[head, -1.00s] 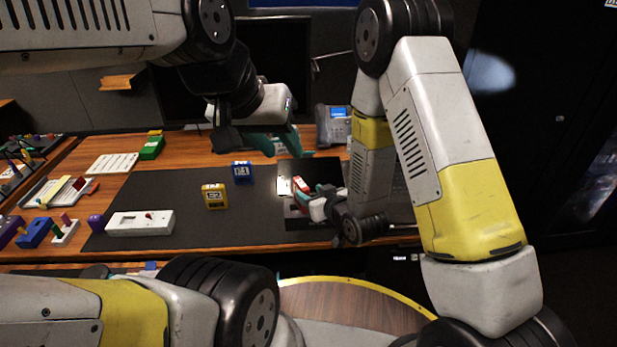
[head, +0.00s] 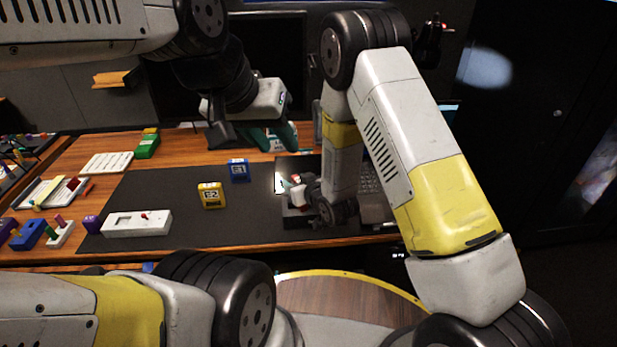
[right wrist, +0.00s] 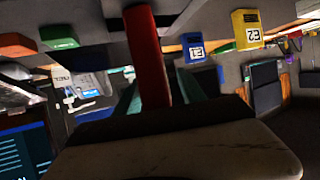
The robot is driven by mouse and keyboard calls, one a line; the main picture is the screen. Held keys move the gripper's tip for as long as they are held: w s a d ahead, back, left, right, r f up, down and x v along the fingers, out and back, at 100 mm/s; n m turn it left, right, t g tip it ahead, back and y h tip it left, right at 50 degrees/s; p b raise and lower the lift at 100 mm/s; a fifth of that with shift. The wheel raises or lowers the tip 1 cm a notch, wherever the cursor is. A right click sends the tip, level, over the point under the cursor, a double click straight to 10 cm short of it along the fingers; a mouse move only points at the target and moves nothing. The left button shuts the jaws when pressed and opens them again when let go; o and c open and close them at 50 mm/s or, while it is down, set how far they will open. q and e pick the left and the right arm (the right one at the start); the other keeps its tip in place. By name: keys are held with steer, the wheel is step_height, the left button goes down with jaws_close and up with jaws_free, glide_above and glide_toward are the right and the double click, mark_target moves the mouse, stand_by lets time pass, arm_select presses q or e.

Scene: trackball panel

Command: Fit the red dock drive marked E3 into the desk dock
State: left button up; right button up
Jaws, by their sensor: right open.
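The red drive (right wrist: 148,58) stands between the two teal fingers of my right gripper (right wrist: 158,95) in the right wrist view, jaws open around it; its E3 mark is not readable. In the head view my right gripper (head: 297,190) is low over the black dock (head: 294,213) at the right of the mat, and its wrist hides most of the drive. I cannot tell how far the drive sits in the dock. My left gripper (head: 270,136) hangs empty above the back of the desk, its teal fingers apart.
A yellow E2 drive (head: 211,196) and a blue E1 drive (head: 239,171) stand on the dark mat (head: 150,195), left of the dock. A white box (head: 137,223) lies at the mat's front left. A green block (head: 147,147) stands at the back. A laptop is right of the dock.

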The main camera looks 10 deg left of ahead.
jaws_close()
steer(key=shift+r, duration=0.15)
